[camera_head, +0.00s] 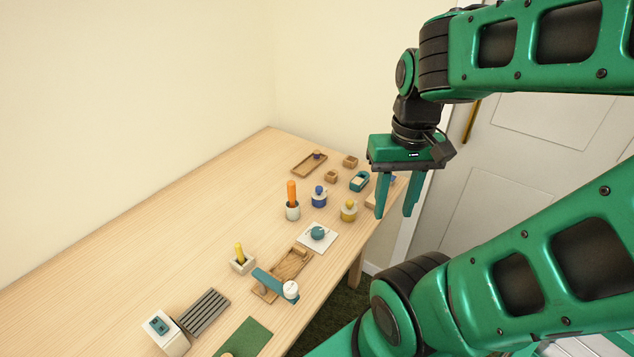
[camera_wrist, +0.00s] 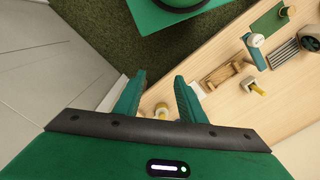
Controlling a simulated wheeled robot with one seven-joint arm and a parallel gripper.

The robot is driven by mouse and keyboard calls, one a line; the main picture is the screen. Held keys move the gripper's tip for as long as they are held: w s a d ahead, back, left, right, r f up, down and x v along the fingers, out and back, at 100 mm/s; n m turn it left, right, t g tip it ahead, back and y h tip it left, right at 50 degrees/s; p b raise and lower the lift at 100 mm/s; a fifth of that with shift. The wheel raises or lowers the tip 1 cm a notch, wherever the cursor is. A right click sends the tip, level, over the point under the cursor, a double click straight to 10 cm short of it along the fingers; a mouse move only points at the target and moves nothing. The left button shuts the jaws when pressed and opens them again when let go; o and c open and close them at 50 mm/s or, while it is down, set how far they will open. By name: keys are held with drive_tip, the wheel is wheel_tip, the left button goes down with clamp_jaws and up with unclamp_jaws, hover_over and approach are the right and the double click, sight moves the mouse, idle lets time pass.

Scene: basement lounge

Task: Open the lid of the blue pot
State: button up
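The blue pot (camera_head: 319,201) stands upright on the wooden table, with a small blue knob on its lid. The lid sits on the pot. My gripper (camera_head: 396,214) is open and empty, pointing down above and to the right of the pot, well apart from it. In the wrist view, the two teal fingers (camera_wrist: 159,76) are spread. A small yellow-topped pot (camera_wrist: 161,109) shows between them. The blue pot cannot be made out clearly there and is probably hidden by the right finger.
The yellow pot (camera_head: 349,211) stands close on the right, and a white cup with an orange handle (camera_head: 292,209) on the left. A teal knob on a white plate (camera_head: 326,244) lies in front. Several wooden items stand behind. The table's (camera_head: 150,240) left side is clear.

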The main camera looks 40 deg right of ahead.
drive_tip(key=w+d+n, duration=0.2)
drive_tip(key=w+n, duration=0.6)
drive_tip(key=w, duration=0.5)
drive_tip(key=n, duration=1.1)
approach(319, 187)
wheel_tip(319, 187, down, 8)
drive_tip(key=shift+a, duration=0.15)
clamp_jaws()
